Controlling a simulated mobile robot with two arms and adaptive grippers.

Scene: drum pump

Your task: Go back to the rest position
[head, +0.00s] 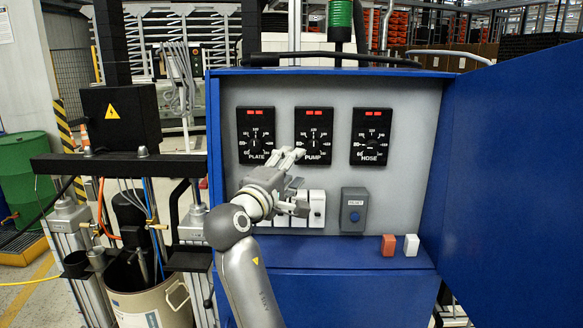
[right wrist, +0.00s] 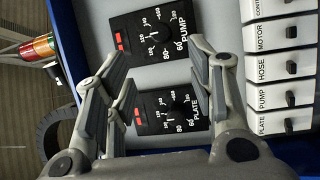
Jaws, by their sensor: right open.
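My right gripper (head: 291,178) is open and empty in front of the grey panel of the blue control cabinet (head: 320,292). In the head view its fingers are just below the PUMP dial (head: 313,134) and cover part of the panel. In the right wrist view, the open fingers (right wrist: 160,90) frame the PLATE dial (right wrist: 170,106), with the PUMP dial (right wrist: 150,35) beyond. I cannot tell whether the fingers touch the panel. My left gripper is not in view.
A blue cabinet door (head: 515,170) stands open at the right. White switches (head: 317,208) and a RESET button box (head: 354,212) sit below the dials. A drum pump frame (head: 110,165) with a drum (head: 150,303) stands left. Orange and white blocks (head: 389,244) lie on the ledge.

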